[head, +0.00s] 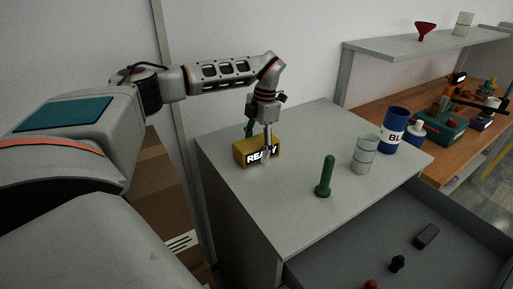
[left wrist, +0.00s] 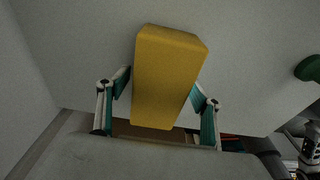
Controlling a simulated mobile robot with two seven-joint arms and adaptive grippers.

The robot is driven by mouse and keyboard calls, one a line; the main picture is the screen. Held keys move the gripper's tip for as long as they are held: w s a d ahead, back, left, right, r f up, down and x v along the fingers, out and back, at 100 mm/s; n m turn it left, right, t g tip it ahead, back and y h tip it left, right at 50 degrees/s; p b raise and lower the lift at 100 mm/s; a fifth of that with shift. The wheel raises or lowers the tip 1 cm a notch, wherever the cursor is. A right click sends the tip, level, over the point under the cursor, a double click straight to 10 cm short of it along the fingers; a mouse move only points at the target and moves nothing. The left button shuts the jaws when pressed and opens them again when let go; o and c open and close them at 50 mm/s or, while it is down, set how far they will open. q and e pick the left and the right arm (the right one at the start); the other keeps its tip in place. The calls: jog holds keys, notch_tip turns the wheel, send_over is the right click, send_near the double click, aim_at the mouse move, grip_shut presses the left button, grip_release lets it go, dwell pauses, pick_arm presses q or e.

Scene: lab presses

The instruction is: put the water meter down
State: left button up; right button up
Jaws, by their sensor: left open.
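A yellow box with a lit display reading READY (head: 257,152) sits on the grey cabinet top (head: 300,200). It is the only thing at my gripper, and I take it as the water meter. My left gripper (head: 257,148) points down over it with one finger on each side. In the left wrist view the yellow box (left wrist: 166,78) lies between the two open fingers (left wrist: 158,100). Whether the fingers touch its sides is hard to tell.
A green bolt-like piece (head: 325,177), a pale striped cup (head: 364,154) and a blue cylinder (head: 392,130) stand right of the box. An open grey drawer (head: 390,235) below holds a few small parts. A wooden bench (head: 390,88) with tools stands at right.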

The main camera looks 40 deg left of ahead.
aim_at(261, 139)
pick_arm(q)
jog(key=r, duration=0.4)
jog(key=w+r, duration=0.1)
jog(key=r, duration=0.7)
jog(key=shift+w+d+r, duration=0.1)
jog(key=shift+w+d, duration=0.15)
jog(key=shift+w, duration=0.15)
